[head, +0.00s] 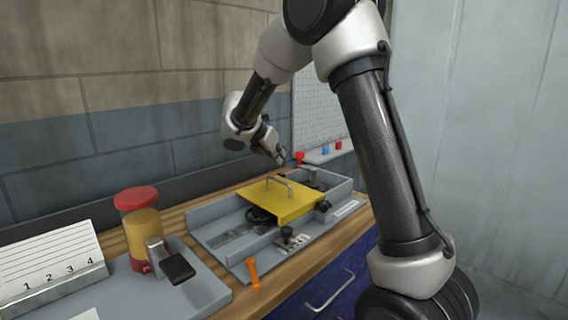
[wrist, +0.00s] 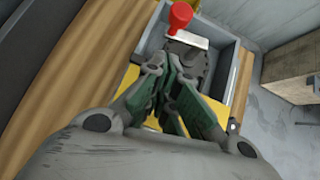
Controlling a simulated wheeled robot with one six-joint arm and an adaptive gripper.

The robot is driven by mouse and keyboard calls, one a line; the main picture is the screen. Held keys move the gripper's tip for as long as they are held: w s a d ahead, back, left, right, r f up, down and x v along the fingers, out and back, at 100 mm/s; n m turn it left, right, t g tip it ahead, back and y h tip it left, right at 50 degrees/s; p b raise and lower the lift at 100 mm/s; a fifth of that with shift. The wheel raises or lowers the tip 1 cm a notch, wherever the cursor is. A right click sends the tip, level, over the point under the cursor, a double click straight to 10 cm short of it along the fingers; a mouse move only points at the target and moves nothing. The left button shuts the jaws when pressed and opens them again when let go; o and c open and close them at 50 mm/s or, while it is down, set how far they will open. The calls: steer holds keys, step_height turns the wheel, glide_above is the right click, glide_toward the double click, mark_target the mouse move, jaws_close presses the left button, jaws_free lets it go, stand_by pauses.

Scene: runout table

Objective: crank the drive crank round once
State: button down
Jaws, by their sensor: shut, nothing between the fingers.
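The red knob (head: 300,156) of what looks like the drive crank stands upright at the far end of the grey tray unit (head: 222,248). It also shows at the top of the wrist view (wrist: 180,16), beside a pale metal arm (wrist: 188,41). My gripper (head: 279,157) is just left of the knob in the head view, above the unit. In the wrist view its fingertips (wrist: 170,64) are together, with nothing between them, and lie short of the knob, apart from it. The crank's pivot is partly hidden by the fingers.
A yellow cover (head: 285,205) with a bar handle lies on the unit, close below my gripper. An orange handle (head: 253,274) sticks out at the front edge. A red-topped lamp (head: 138,225) and a numbered card rack (head: 50,265) stand left. The wall is close behind.

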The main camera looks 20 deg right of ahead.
steer(key=x, duration=0.9)
steer(key=shift+w+f, duration=0.1)
steer(key=shift+w, duration=0.05)
steer(key=shift+w+d+m+g, duration=0.15)
steer(key=shift+m+g, duration=0.15)
steer(key=shift+m, duration=0.1)
steer(key=shift+w+d+m, duration=0.15)
steer(key=shift+w+m, duration=0.2)
steer(key=shift+m, duration=0.15)
steer(key=w+d+m+g, duration=0.3)
steer(key=d+m+g, duration=0.4)
steer(key=d+m, duration=0.2)
steer(key=shift+w+d+g, duration=0.3)
steer(key=shift+d, duration=0.45)
stand_by(0.4)
